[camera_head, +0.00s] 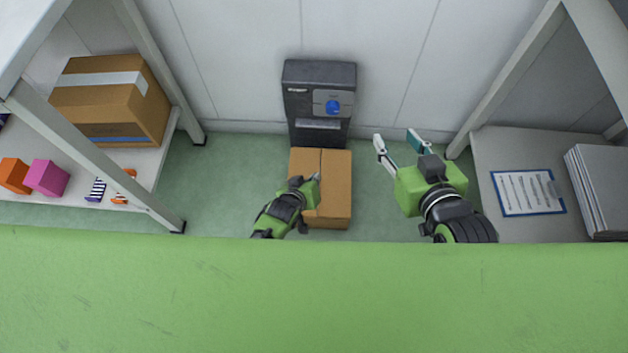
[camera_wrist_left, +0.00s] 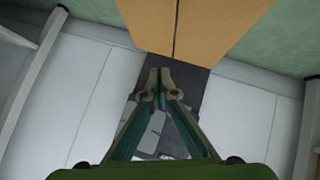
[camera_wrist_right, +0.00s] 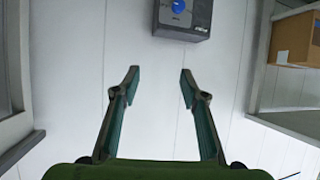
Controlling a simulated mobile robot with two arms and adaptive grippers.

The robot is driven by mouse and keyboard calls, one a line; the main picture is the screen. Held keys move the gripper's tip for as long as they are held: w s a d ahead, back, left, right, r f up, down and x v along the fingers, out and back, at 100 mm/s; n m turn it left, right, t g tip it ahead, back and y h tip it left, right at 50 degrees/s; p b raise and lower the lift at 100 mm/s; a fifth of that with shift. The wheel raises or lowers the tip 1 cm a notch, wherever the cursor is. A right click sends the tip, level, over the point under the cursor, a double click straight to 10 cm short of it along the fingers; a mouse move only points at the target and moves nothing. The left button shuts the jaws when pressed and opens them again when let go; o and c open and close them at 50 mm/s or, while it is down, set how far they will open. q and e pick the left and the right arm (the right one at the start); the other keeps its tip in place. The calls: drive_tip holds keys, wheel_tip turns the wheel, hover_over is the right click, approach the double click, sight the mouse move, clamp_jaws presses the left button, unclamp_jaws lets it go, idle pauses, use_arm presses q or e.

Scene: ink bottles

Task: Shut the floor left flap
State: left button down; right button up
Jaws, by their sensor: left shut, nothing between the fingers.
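A brown cardboard box (camera_head: 336,192) stands on the floor, with its left flap (camera_head: 304,160) and right flap meeting at a narrow dark seam. Both flaps look about flat. The seam also shows on the box in the left wrist view (camera_wrist_left: 222,28). My left gripper (camera_head: 316,178) is shut and empty, over the left half of the box close to the seam; I cannot tell whether it touches the flap. It hides the left flap's front part. In the left wrist view its fingertips (camera_wrist_left: 160,78) are together. My right gripper (camera_head: 397,139) is open and empty, right of the box.
A dark machine with a blue button (camera_head: 320,100) stands against the wall behind the box. A left shelf holds a larger carton (camera_head: 110,105) and small coloured boxes. A right shelf holds a clipboard (camera_head: 528,192). Green floor is free on both sides of the box.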

use_arm(q)
drive_tip(key=p+v, duration=0.1)
drive_tip(key=v, duration=0.1)
drive_tip(key=d+p+v, duration=0.1)
drive_tip(key=v, duration=0.1)
drive_tip(key=shift+s+r, duration=0.2)
drive_tip(key=shift+r, duration=0.05)
use_arm(e)
drive_tip(key=s+d+f+g+h, duration=0.1)
drive_tip(key=s+d+f+g, duration=0.3)
drive_tip(key=s, duration=0.7)
wheel_tip(320, 180, down, 5)
drive_tip(key=g, duration=0.2)
drive_tip(key=shift+r+g+h, duration=0.2)
drive_tip(key=shift+g+h, duration=0.2)
